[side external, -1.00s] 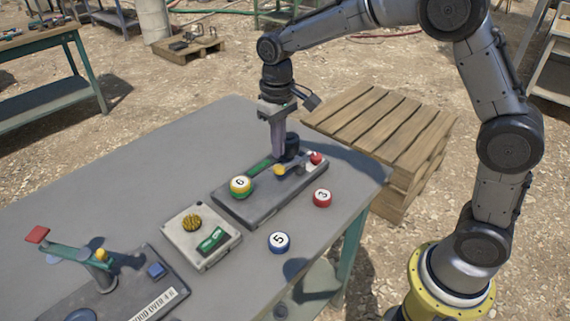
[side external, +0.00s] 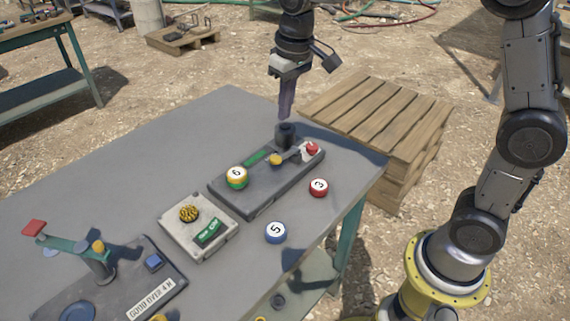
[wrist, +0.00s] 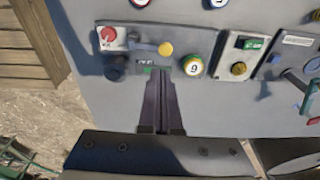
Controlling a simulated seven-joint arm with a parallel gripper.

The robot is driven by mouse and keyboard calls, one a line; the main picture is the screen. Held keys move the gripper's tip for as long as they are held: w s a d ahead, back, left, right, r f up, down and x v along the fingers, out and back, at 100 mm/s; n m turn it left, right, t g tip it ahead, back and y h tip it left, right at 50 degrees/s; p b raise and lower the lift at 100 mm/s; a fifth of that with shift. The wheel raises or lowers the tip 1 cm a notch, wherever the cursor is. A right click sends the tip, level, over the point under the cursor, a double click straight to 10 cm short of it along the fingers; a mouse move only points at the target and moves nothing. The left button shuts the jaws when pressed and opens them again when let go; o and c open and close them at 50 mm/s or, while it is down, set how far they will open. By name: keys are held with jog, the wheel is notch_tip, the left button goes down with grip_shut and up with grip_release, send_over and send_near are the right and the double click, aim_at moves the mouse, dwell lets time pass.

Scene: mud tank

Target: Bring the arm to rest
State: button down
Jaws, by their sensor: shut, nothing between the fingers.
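My gripper (side external: 286,108) is shut and empty. It hangs pointing down, in the air above the far end of a dark panel (side external: 246,205) on the grey table (side external: 115,180). In the wrist view its closed fingers (wrist: 161,85) show at the lower middle, with the panel beyond their tips. Nothing touches the fingers.
A red ball marked 3 (side external: 318,187) and a blue ball marked 5 (side external: 275,232) lie loose near the table's edge. A grey box (side external: 183,235) and a lever device (side external: 100,270) stand to the left. Wooden pallets (side external: 385,115) stand beyond the table. The air around my gripper is clear.

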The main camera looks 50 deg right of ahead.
jog(key=s+d+r+t, duration=0.1)
jog(key=s+r, duration=0.2)
jog(key=s, duration=0.4)
jog(key=s+d+r+t, duration=0.2)
jog(key=s+r, duration=0.2)
jog(key=s, duration=0.2)
jog(key=s+f+t, duration=0.1)
jog(key=s+f, duration=0.5)
jog(key=s, duration=0.5)
jog(key=shift+d+f, duration=0.2)
jog(key=shift+f, duration=0.05)
jog(key=shift+s, duration=0.1)
